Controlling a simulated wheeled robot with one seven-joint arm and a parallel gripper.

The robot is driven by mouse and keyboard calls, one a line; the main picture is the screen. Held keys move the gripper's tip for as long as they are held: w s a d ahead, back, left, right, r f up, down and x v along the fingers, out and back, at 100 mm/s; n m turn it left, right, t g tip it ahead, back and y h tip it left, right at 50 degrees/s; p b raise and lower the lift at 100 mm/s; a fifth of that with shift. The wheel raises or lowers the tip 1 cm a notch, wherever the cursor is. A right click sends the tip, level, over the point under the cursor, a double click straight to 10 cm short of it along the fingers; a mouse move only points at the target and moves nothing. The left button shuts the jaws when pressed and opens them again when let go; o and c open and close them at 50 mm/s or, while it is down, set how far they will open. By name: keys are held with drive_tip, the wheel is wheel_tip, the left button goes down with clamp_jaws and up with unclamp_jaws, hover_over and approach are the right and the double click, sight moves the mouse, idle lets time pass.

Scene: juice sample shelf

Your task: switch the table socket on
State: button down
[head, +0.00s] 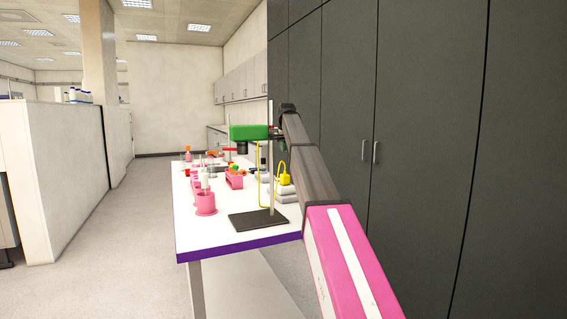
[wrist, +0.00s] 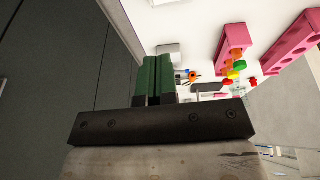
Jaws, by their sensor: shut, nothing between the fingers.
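A pale grey block (head: 286,196) on the white table could be the table socket. A yellow plug-like piece (head: 285,178) with a yellow cord sits on top of it. My arm partly covers this area, and no switch can be made out. My gripper (wrist: 157,58) is green, shut and empty.
A stand with a dark base (head: 258,219) and thin upright rod is at the table's near end. Dark cabinets (head: 420,120) line the right. Floor is clear on the left.

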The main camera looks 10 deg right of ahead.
drive_tip(key=x, duration=0.8)
drive_tip(key=s+x, duration=0.1)
drive_tip(key=x, duration=0.3)
drive_tip(key=shift+w+d+f, duration=0.1)
drive_tip(key=shift+d+f, duration=0.1)
drive_tip(key=shift+f, duration=0.05)
drive_tip(key=shift+d+f, duration=0.1)
drive_tip(key=shift+f, duration=0.35)
drive_tip(key=shift+w+d+f+y, duration=0.1)
drive_tip(key=shift+d+f+y, duration=0.15)
drive_tip(key=shift+f+y, duration=0.2)
drive_tip(key=shift+a, duration=0.1)
drive_tip(key=shift+a+r, duration=0.1)
drive_tip(key=shift+s+a+r, duration=0.2)
drive_tip(key=shift+a+r, duration=0.05)
drive_tip(key=shift+a, duration=0.4)
drive_tip(key=shift+r, duration=0.1)
